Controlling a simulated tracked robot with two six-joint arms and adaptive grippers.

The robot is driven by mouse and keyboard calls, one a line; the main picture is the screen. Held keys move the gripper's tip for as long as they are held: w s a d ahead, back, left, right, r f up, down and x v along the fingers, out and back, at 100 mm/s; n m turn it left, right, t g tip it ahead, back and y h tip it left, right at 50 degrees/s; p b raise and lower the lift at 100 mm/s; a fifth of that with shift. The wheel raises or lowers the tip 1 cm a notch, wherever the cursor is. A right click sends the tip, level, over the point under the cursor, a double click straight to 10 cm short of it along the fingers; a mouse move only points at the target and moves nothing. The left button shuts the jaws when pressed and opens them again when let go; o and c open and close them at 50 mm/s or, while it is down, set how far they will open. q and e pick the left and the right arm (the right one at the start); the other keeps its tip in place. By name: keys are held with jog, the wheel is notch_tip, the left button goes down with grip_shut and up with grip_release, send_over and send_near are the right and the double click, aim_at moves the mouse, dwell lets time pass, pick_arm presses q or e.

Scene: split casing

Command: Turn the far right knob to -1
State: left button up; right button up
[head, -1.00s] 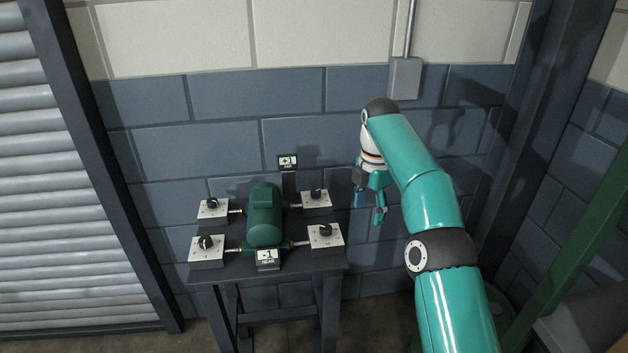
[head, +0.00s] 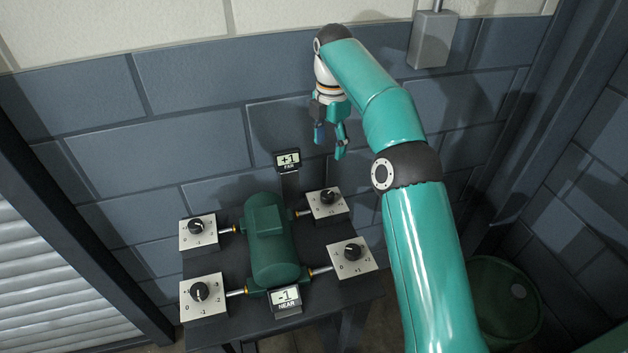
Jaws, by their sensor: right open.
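The far right knob (head: 328,197) is a black dial on a white-topped block at the back right of the dark table. The far display (head: 288,161) reads +1 and the near display (head: 285,297) reads -1. A green cylindrical casing (head: 270,245) lies between the knob blocks, joined to them by short rods. My right gripper (head: 330,146) is open and empty, fingers pointing down, above and behind the far right knob in the picture and apart from it. My left gripper is out of view.
Other knobs sit at near right (head: 352,252), far left (head: 194,226) and near left (head: 200,291). A blue block wall is behind the table (head: 225,260). A grey box (head: 432,40) hangs on the wall. A green drum (head: 503,300) stands at the right.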

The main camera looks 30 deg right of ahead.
jog(key=b, duration=0.3)
send_over(327, 194)
notch_tip(327, 194, down, 6)
notch_tip(327, 194, down, 11)
jog(key=shift+r+b, duration=0.1)
jog(key=shift+b, duration=0.6)
jog(key=c, duration=1.1)
jog(key=shift+s+d, duration=0.1)
jog(key=shift+d, duration=0.1)
jog(key=shift+c, duration=0.2)
jog(key=shift+a, duration=0.1)
